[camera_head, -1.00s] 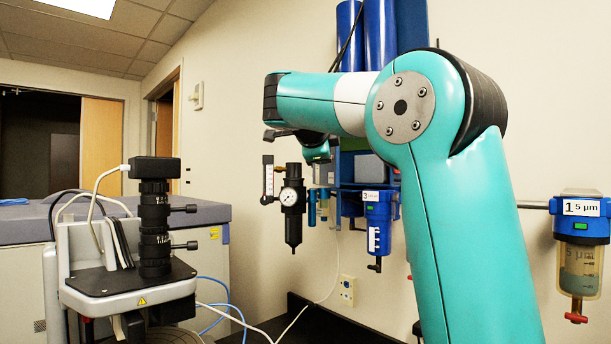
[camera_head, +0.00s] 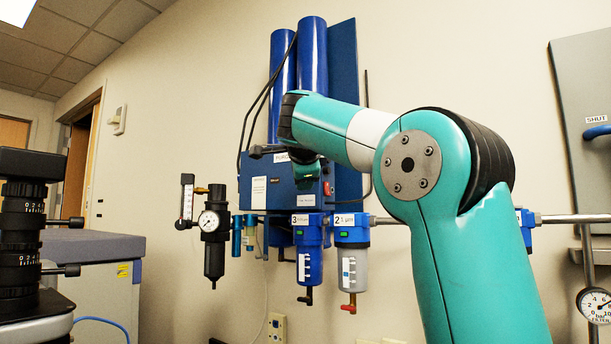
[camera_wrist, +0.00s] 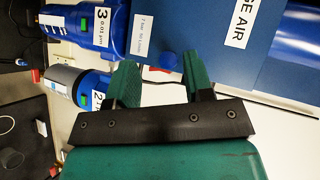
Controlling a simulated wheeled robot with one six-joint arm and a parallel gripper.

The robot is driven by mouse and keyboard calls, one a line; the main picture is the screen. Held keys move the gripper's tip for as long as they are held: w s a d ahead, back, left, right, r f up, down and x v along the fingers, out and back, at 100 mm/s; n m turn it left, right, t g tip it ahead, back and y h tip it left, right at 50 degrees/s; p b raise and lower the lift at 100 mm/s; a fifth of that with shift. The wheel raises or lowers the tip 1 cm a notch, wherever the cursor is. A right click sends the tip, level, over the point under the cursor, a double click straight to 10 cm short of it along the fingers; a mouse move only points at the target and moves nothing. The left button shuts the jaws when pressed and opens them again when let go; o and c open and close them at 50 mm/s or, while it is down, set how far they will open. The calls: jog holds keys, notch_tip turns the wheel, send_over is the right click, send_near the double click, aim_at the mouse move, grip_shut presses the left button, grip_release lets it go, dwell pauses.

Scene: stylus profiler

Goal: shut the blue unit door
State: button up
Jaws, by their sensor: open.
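The blue unit (camera_head: 262,187) hangs on the wall, with two tall blue cylinders (camera_head: 312,60) above its box. A flat blue panel (camera_head: 347,120) stands upright at its right side; I cannot tell whether this is the door or the backing. My gripper (camera_head: 305,165) overlaps the upper front of the box in the head view and hides part of it. In the wrist view, my gripper (camera_wrist: 160,72) has its green fingers apart, with nothing held.
Filter bowls 3 (camera_head: 309,262) and 2 (camera_head: 351,265) hang below the unit, beside a dark regulator with a gauge (camera_head: 213,235). A pipe (camera_head: 570,218) runs right. A grey cabinet door (camera_head: 590,120) is at right. A black microscope-like instrument (camera_head: 22,240) is at left.

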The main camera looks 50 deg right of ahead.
jog(key=shift+a, duration=0.1)
jog(key=p+v, duration=0.1)
jog(key=v, duration=1.6)
jog(key=shift+s, duration=0.2)
